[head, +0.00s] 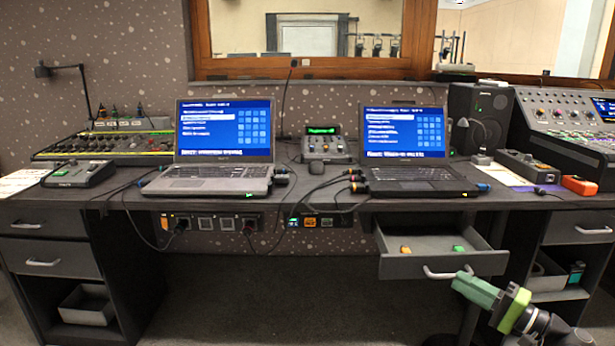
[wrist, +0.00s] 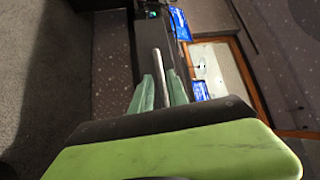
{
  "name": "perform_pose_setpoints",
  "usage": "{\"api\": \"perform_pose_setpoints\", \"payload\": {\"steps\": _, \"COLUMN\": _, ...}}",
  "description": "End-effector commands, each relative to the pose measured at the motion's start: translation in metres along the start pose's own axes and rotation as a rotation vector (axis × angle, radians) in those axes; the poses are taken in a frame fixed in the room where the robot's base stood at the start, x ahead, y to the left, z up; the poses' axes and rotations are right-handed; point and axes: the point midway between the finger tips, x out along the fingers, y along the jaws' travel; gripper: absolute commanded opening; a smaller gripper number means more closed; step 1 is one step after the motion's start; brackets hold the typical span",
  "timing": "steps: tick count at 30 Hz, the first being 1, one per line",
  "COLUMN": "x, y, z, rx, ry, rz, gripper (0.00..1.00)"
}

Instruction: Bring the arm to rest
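My gripper (head: 462,283) is at the lower right of the head view, just in front of the open drawer (head: 400,268). Its green fingertips are close to the right end of the drawer's pale bar handle (head: 440,273). In the wrist view the two green fingers (wrist: 161,92) stand apart, with the handle (wrist: 161,68) showing between them. They look open around or just short of the bar; I cannot tell whether they touch it. The drawer holds a small yellow item (head: 405,249) and a small green item (head: 458,249).
Above the drawer, the dark desk (head: 310,202) carries two laptops (head: 222,130) (head: 404,132), a mixing console (head: 570,125) and cables. A right-hand cabinet (head: 585,228) with an open shelf stands beside the drawer. The floor (head: 270,290) left of my gripper is clear.

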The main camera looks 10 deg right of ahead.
Motion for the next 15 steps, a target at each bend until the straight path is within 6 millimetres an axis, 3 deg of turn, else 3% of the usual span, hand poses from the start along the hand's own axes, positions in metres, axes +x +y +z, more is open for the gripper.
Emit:
{"api": "perform_pose_setpoints", "payload": {"steps": 6, "x": 0.034, "y": -0.001, "z": 0.0, "rx": -0.001, "ry": 0.0, "rz": 0.0, "gripper": 0.2}}
{"api": "perform_pose_setpoints", "payload": {"steps": 15, "x": 0.043, "y": 0.0, "z": -0.001, "rx": -0.001, "ry": 0.002, "rz": 0.0, "gripper": 0.2}}
